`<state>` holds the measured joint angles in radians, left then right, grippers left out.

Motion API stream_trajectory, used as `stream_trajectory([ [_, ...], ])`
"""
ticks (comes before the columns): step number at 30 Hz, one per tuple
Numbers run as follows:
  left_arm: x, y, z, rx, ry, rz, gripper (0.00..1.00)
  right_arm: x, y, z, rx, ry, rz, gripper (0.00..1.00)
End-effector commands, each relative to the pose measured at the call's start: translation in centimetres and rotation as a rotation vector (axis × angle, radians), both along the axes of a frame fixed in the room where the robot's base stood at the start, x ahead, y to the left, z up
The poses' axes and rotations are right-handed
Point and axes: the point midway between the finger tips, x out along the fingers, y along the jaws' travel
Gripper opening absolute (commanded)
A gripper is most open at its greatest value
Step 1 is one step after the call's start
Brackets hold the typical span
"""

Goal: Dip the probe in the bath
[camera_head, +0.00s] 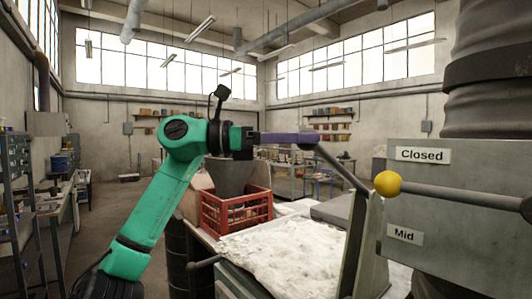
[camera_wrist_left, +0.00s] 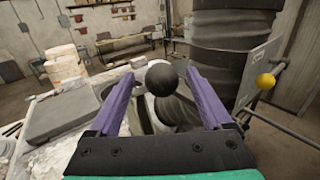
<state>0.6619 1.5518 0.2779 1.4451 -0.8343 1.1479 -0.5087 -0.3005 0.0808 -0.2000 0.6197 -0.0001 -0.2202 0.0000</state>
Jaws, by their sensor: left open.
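My left gripper (camera_head: 308,138) reaches in from the left, its purple fingers level. In the left wrist view its two fingers (camera_wrist_left: 158,80) are apart and empty. A black ball (camera_wrist_left: 161,78) shows between them; I cannot tell whether they touch it. In the head view a grey rod (camera_head: 342,168) slants from the fingertips down to the right, its upper end hidden by the fingers. I cannot tell whether this rod is the probe. No open bath is clearly visible. My right gripper is out of view.
A yellow ball lever (camera_head: 387,183) sticks out at right beside a grey panel (camera_head: 460,160) labelled "Closed" and "Mid". A thick dark column (camera_head: 490,100) rises behind. A red crate (camera_head: 236,213) stands behind a white lumpy surface (camera_head: 285,250). Open floor lies at left.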

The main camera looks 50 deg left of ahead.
Motion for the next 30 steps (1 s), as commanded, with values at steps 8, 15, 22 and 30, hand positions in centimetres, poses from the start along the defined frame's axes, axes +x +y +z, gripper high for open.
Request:
stream_trajectory([
  [8, -6.3, 4.5, -0.3, -0.003, -0.002, 0.003, 0.83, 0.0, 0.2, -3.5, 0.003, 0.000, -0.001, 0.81],
  [15, -7.8, 5.4, 0.0, -0.001, -0.002, -0.001, 0.83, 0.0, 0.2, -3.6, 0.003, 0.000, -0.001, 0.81],
  [22, -7.8, 5.4, 0.0, -0.001, -0.001, -0.001, 0.83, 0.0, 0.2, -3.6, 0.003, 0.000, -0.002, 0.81],
  [30, -7.7, 5.4, 0.0, -0.001, 0.000, -0.001, 0.83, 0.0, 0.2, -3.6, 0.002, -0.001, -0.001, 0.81],
])
